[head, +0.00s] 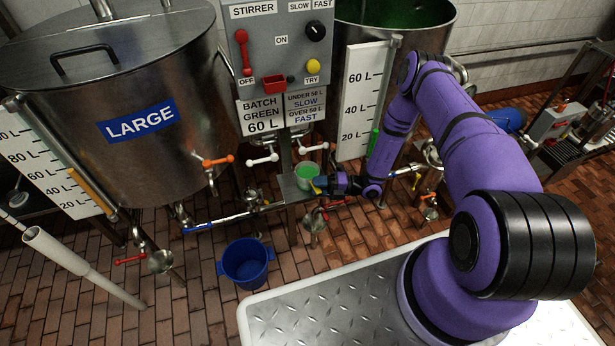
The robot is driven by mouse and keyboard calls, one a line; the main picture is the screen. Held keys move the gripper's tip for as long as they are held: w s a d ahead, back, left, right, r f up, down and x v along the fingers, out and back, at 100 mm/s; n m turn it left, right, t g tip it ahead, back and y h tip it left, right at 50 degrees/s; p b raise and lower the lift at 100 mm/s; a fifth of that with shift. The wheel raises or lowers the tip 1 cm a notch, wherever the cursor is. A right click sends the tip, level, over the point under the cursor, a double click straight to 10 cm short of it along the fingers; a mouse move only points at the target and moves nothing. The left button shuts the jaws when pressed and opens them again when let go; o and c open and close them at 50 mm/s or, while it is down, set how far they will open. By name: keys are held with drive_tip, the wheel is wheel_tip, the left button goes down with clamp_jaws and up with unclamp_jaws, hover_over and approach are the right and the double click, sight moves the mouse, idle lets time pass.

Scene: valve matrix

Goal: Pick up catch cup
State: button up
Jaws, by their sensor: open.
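A small cup with a pale green look (306,174), which I take to be the catch cup, stands upright on a small metal shelf (290,190) below the control panel. The lower front of the cup is partly hidden by the gripper.
A grey control panel (268,60) hangs above the shelf. White-handled valves (262,158) and an orange-handled valve (218,161) sit close by on the left. The large steel tank (120,160) stands left. A blue bucket (246,264) is on the brick floor.

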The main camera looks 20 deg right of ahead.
drive_tip(key=shift+w+a, duration=0.2)
drive_tip(key=shift+a, duration=0.45)
clamp_jaws()
